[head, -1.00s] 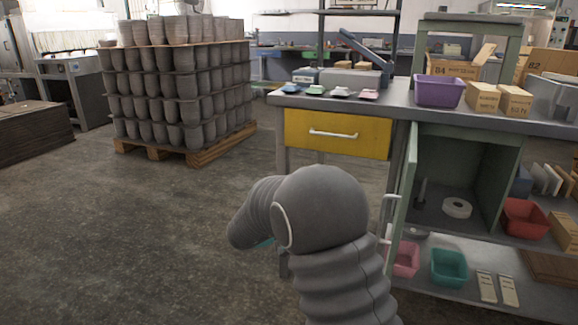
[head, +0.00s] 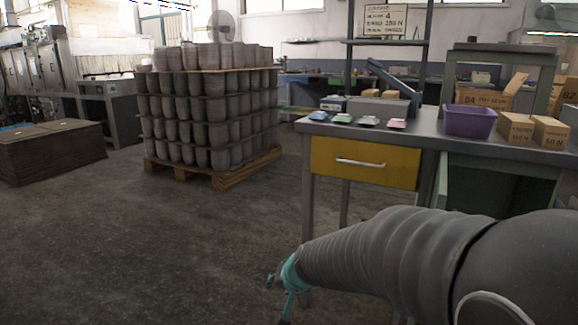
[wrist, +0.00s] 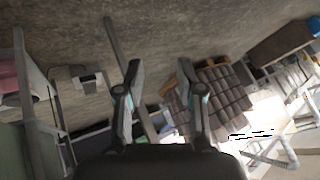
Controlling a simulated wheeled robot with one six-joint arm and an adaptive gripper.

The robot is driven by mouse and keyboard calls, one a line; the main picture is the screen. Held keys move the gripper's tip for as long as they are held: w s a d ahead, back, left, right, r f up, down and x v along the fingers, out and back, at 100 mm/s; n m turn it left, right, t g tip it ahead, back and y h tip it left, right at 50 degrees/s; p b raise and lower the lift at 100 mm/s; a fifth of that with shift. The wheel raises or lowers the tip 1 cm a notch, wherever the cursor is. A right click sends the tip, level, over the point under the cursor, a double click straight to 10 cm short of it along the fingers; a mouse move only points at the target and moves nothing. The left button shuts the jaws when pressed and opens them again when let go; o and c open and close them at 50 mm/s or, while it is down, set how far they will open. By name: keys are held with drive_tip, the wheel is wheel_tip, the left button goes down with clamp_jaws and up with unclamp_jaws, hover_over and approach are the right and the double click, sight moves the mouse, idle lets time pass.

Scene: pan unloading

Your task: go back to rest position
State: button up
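My gripper (wrist: 157,75) shows in the wrist view with its two fingers spread apart and nothing between them. In the head view my grey sleeved arm reaches in from the lower right, and its teal wrist end hangs low in front of the workbench; the fingertips there are small and partly cut off by the lower edge. The workbench (head: 428,130) stands to the right with a closed yellow drawer (head: 365,162) above the wrist end. The arm hides most of the cabinet below the bench top.
A purple bin (head: 470,121) and cardboard boxes (head: 515,128) stand on the bench, with several small coloured trays (head: 368,121) to their left. A pallet (head: 215,180) stacked with grey pots stands at the back left. A brown crate (head: 45,155) is at the far left. The floor between is clear.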

drive_tip(key=s+d+r+h, duration=0.1)
drive_tip(key=s+d+r, duration=0.1)
drive_tip(key=s+d, duration=0.4)
drive_tip(key=s+d+r+n+g+h, duration=0.1)
drive_tip(key=s+d+r, duration=0.2)
drive_tip(key=s, duration=0.8)
drive_tip(key=s+d+r+h, duration=0.1)
drive_tip(key=s+d+r, duration=0.2)
drive_tip(key=s+d, duration=0.5)
drive_tip(key=shift+s+d+n+h, duration=0.3)
drive_tip(key=shift+s+d+h, duration=0.1)
drive_tip(key=shift+s, duration=0.15)
drive_tip(key=shift+s, duration=0.1)
